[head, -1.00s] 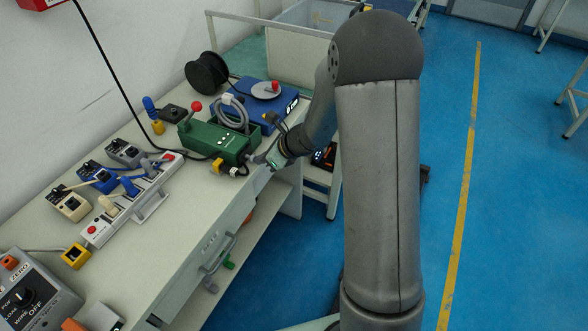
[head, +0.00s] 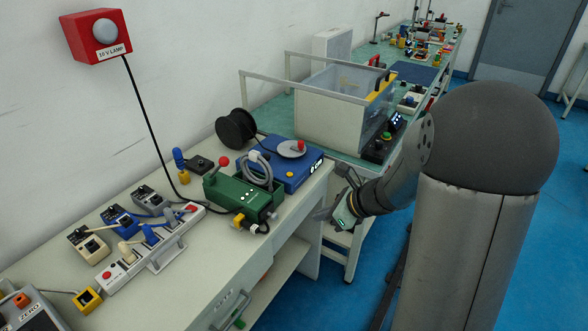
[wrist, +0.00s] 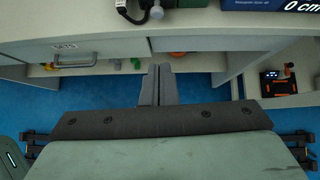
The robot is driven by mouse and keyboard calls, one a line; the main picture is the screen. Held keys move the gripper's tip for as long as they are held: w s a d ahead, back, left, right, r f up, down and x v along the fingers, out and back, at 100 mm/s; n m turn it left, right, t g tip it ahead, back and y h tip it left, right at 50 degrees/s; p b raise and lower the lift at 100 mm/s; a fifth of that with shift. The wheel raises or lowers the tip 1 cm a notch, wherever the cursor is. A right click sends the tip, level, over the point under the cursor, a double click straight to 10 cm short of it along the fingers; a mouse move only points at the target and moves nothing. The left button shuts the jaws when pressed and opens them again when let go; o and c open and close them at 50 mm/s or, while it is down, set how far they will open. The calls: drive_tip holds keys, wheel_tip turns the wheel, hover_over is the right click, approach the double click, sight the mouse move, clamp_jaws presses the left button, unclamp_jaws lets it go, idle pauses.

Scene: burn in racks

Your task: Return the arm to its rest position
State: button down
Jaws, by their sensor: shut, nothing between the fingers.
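My gripper (head: 328,213) is off the right front edge of the near workbench (head: 232,265), right of the green box (head: 238,198). In the wrist view my gripper (wrist: 157,72) has its two fingers together with nothing between them. The fingers point toward the bench front, with a drawer (wrist: 75,50) to their left. In the head view my forearm and elbow fill the right side, and the fingertips are small and partly unclear.
A blue device (head: 287,172) and a black spool (head: 236,129) stand at the bench's far end. A power strip (head: 150,248) with plugs lies nearer. A clear-sided box (head: 342,108) stands on the bench behind. Blue floor (head: 375,262) is free beside the bench.

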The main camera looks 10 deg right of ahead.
drive_tip(key=s+a+r+n+g+h, duration=0.1)
drive_tip(key=s+a+r+n+g, duration=0.15)
drive_tip(key=s+n, duration=0.4)
drive_tip(key=s+a+r+n+g+h, duration=0.1)
drive_tip(key=s+a+n+g, duration=0.1)
drive_tip(key=s+a+n, duration=0.35)
drive_tip(key=s+d+r+n+h+p, duration=0.1)
drive_tip(key=s+d+n+h, duration=0.4)
drive_tip(key=s+n, duration=0.6)
drive_tip(key=n+g, duration=0.1)
drive_tip(key=n, duration=0.2)
drive_tip(key=shift+s+d+r, duration=0.2)
drive_tip(key=shift+r, duration=0.15)
